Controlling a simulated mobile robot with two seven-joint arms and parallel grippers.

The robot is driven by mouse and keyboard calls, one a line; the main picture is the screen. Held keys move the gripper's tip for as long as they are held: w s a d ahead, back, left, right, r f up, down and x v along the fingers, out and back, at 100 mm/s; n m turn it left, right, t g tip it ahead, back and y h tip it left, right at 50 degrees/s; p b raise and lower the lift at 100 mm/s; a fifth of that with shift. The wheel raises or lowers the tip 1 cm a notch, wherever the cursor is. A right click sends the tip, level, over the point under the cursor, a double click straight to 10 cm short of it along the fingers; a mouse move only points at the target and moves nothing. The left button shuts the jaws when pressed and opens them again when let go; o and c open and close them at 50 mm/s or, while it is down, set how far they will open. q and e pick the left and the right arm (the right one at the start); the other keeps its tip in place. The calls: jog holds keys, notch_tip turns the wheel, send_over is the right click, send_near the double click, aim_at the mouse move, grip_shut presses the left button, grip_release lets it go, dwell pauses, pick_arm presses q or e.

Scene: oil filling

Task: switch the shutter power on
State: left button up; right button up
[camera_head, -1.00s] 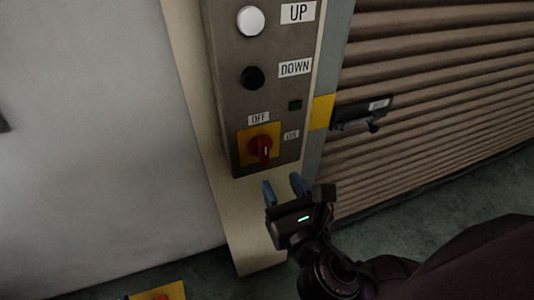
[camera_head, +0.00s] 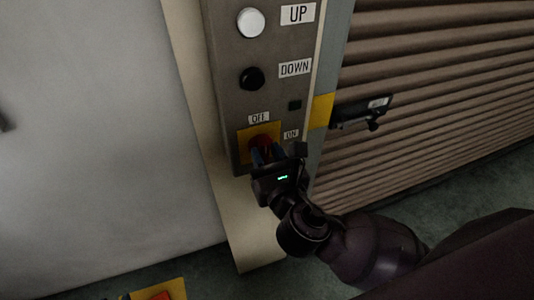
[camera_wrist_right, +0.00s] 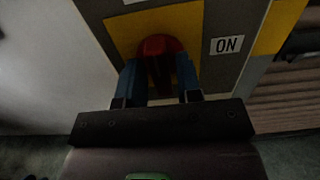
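The red rotary knob (camera_head: 261,142) sits on a yellow plate (camera_head: 244,137) low on the grey control box. An OFF label (camera_head: 259,118) is above it and an ON label (camera_head: 291,134) to its right. The knob (camera_wrist_right: 158,47) also shows in the right wrist view, its ridge running roughly up and down. My right gripper (camera_head: 269,155) is at the knob, one blue finger on each side of the ridge. The fingers stand apart, seemingly with small gaps beside the ridge; contact is unclear. My left gripper is out of view.
Above the knob are a black DOWN button (camera_head: 252,78) and a white UP button (camera_head: 250,23). The ribbed shutter (camera_head: 430,90) with a black latch (camera_head: 360,112) is to the right.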

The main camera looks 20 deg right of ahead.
grip_shut()
jog(key=shift+m, duration=0.3)
jog(key=m+p, duration=0.1)
jog(key=m, duration=0.1)
jog(key=shift+d+m, duration=0.1)
jog(key=shift+m, duration=0.3)
jog(key=m, duration=0.3)
jog(key=shift+d+m+p, duration=0.1)
jog(key=shift+m+p, duration=0.25)
jog(key=shift+m, duration=0.05)
jog(key=m, duration=0.5)
jog(key=shift+d+f, duration=0.1)
jog(key=shift+f, duration=0.1)
jog(key=m, duration=0.5)
jog(key=shift+f+m, duration=0.1)
jog(key=shift+m, duration=0.3)
